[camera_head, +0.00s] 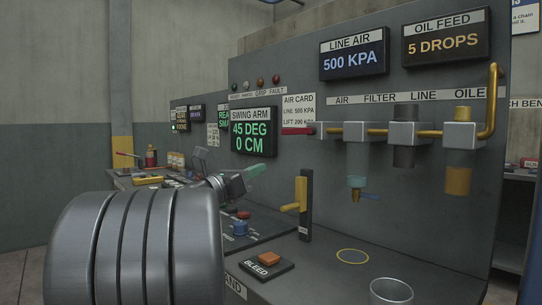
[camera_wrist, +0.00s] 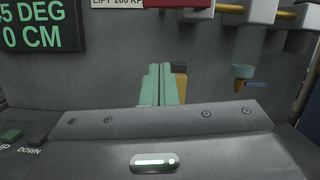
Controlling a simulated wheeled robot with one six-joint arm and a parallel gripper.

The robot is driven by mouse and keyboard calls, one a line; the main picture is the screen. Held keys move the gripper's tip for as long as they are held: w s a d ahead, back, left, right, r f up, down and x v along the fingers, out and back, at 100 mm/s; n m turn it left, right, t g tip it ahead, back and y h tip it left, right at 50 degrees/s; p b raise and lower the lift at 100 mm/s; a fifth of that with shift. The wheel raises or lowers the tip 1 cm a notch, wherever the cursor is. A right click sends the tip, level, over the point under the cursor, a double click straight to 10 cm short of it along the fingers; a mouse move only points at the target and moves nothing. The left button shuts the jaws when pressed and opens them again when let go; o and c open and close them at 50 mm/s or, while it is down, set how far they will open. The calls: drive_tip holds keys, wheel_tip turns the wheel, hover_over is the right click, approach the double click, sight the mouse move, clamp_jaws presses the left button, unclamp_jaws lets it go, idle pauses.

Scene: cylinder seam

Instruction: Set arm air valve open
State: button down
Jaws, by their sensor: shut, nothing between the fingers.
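No readable label in either view names the arm air valve. A yellow lever (camera_head: 302,193) stands upright beside a black post on the bench, with a yellow grip sticking out to the left. A red handle (camera_head: 297,131) lies level at the left end of the air pipe on the panel. My gripper (camera_head: 253,171) has green fingers, shut and empty, left of the yellow lever and apart from it. In the wrist view the shut fingers (camera_wrist: 159,84) point at the panel and partly cover the yellow lever (camera_wrist: 181,88), which shows just right of them.
A red-orange BLEED button (camera_head: 269,258) and a clear cup (camera_head: 391,291) are on the bench front. A yellow ring (camera_head: 352,256) marks the bench. The swing arm display (camera_head: 254,132) reads 45 DEG, 0 CM; the line air display (camera_head: 354,54) reads 500 KPA. Filter bowls hang at right.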

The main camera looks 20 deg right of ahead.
sight(298, 131)
drive_tip(key=p, duration=0.5)
drive_tip(key=w+p, duration=0.1)
drive_tip(key=p, duration=0.4)
drive_tip(key=shift+d+r+m+p, duration=0.2)
drive_tip(key=shift+r+m+p, duration=0.05)
drive_tip(key=shift+m+p, duration=0.05)
drive_tip(key=p, duration=0.4)
drive_tip(key=shift+s, duration=0.1)
drive_tip(key=w+d+r+p, duration=0.3)
drive_tip(key=d+r+p, duration=0.2)
drive_tip(key=d+p, duration=0.2)
drive_tip(key=shift+d+r, duration=0.35)
drive_tip(key=shift+d, duration=0.4)
drive_tip(key=shift+m, duration=0.3)
